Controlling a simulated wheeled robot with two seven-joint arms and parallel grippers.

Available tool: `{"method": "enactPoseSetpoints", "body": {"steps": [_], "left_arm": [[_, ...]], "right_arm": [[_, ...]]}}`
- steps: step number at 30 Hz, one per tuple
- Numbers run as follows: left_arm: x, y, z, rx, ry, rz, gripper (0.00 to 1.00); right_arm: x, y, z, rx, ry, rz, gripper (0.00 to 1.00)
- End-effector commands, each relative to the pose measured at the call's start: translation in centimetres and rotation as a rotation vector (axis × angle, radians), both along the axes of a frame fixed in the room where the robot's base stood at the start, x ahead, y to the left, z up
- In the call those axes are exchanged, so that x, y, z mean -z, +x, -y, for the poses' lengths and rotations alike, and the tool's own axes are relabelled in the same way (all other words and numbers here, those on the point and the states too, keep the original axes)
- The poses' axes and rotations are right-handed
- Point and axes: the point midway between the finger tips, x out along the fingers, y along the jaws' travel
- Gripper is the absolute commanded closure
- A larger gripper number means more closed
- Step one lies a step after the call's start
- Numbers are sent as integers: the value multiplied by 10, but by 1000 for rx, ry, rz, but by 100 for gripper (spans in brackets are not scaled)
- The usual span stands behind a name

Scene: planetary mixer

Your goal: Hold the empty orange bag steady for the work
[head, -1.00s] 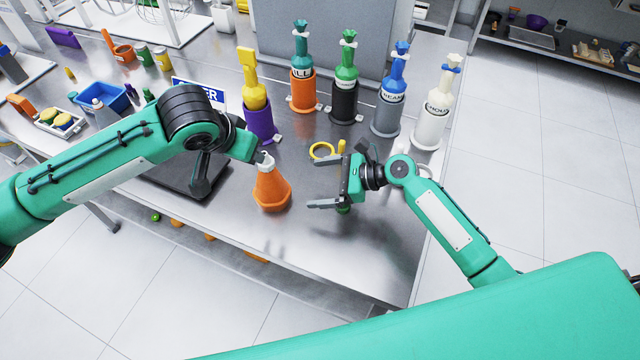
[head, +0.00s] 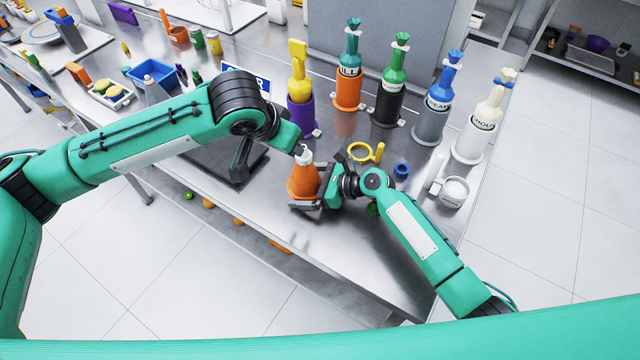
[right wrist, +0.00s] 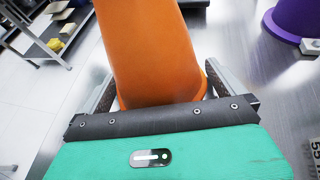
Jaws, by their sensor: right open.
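The orange bag (head: 302,183) is a cone with its wide end down and a pale tip on top. It is in the middle of the head view, over the near part of the steel table (head: 345,235). It fills the middle of the right wrist view (right wrist: 150,50). My right gripper (head: 304,194) is open around its lower part, with one finger on each side; the right wrist view does not show clear contact. My left gripper (head: 301,151) is at the pale tip; its fingers are too small and hidden to tell their state.
Several coloured bags stand in holders at the back, such as the purple holder (head: 301,117) and the white one (head: 473,145). A yellow ring (head: 362,152), a small blue piece (head: 401,170) and a white cup (head: 454,192) lie to the right. A dark flat plate (head: 215,160) is at left.

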Motion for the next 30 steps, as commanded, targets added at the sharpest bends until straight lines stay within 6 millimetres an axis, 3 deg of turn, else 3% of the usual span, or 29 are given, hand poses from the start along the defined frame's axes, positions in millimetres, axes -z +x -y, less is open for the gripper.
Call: {"method": "enactPoseSetpoints", "body": {"steps": [11, 18, 30], "left_arm": [[0, 0, 0, 0, 0, 0, 64], [0, 0, 0, 0, 0, 0, 64], [0, 0, 0, 0, 0, 0, 64]], "right_arm": [[3, 2, -6, 0, 0, 0, 0], [3, 2, -5, 0, 0, 0, 43], [3, 2, -5, 0, -1, 1, 43]]}}
